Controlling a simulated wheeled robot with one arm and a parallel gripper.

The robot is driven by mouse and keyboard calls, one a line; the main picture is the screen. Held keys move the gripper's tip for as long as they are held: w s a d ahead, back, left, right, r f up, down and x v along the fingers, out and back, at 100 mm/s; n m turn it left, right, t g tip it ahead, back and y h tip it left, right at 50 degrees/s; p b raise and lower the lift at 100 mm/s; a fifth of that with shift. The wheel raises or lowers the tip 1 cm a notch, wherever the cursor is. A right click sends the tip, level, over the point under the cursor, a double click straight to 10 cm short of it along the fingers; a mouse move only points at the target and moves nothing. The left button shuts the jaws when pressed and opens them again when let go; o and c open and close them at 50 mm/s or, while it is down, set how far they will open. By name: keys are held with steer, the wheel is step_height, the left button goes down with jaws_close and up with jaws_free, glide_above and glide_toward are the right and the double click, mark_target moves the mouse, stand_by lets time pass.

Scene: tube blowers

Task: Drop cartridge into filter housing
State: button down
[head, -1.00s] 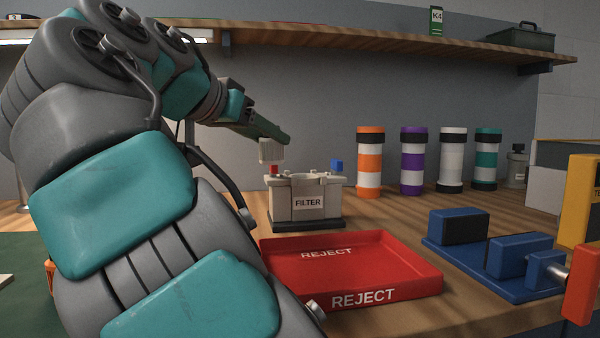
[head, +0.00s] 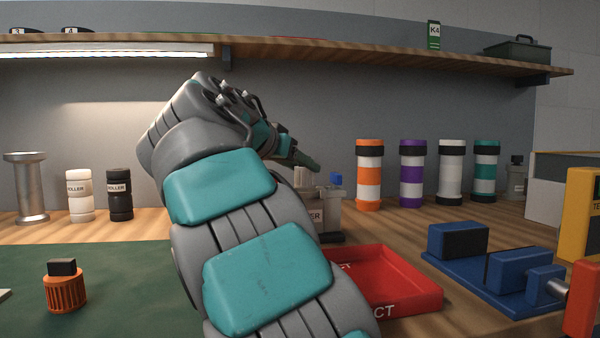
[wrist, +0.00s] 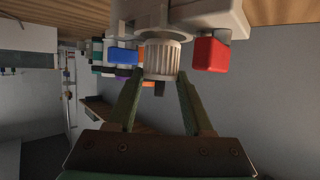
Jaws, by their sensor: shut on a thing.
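The filter housing (head: 328,216) is a pale box on the bench, half hidden by my arm in the head view. In the wrist view the housing (wrist: 212,18) appears at the top, with a red port cap (wrist: 210,54) and a blue port cap (wrist: 124,55). My gripper (wrist: 160,73) is shut on a white ribbed cartridge (wrist: 162,58), its green fingers on either side. The cartridge lines up with the housing's round opening; I cannot tell how far it is inside. In the head view my gripper (head: 312,165) is just above the housing.
A red reject tray (head: 385,280) lies in front of the housing. Banded tubes (head: 411,170) stand behind it to the right. A blue fixture (head: 490,262) is at right. An orange ribbed part (head: 64,290) stands on the green mat (head: 120,270). A shelf (head: 380,56) runs overhead.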

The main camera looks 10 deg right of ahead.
steer(key=shift+f, duration=0.55)
steer(key=shift+f+b, duration=0.25)
steer(key=shift+b, duration=0.05)
steer(key=shift+c, duration=1.5)
jaws_free()
steer(key=shift+r, duration=0.15)
steer(key=shift+r+p, duration=0.25)
steer(key=shift+p, duration=0.2)
steer(key=v, duration=1.2)
steer(key=shift+f, duration=0.25)
